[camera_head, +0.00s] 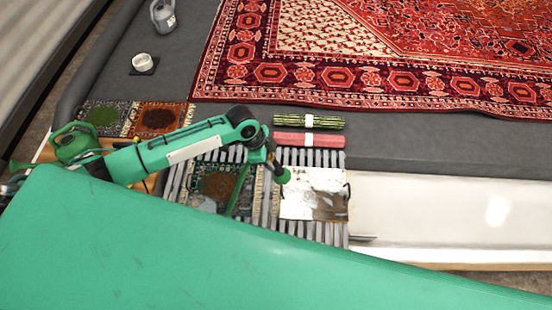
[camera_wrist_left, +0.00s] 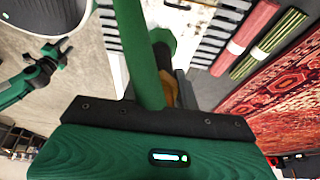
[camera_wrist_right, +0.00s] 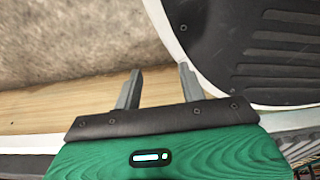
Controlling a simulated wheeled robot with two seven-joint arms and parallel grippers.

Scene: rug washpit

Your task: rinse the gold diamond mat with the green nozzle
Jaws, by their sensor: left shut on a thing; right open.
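The green nozzle (camera_head: 283,175) is in my left gripper (camera_head: 272,163), which is shut on it. The nozzle's green tube (camera_wrist_left: 140,50) crosses the left wrist view. Its head is over the left edge of a mat (camera_head: 318,180) on the slatted rack, covered in white, with brown dirt at its lower right. Another mat (camera_head: 192,205), with a patterned border and a brown patch, lies left of it, partly behind the arm. I cannot make out a gold diamond pattern on either. My right gripper (camera_wrist_right: 157,88) is open and empty over a pale wooden strip.
Red (camera_head: 292,139) and green-striped (camera_head: 292,121) rolls lie behind the rack (camera_head: 345,240). Two small mats (camera_head: 125,117) lie at the left, near a green container (camera_head: 75,145). A large red rug (camera_head: 300,85) fills the back. The white surface (camera_head: 440,215) at the right is clear.

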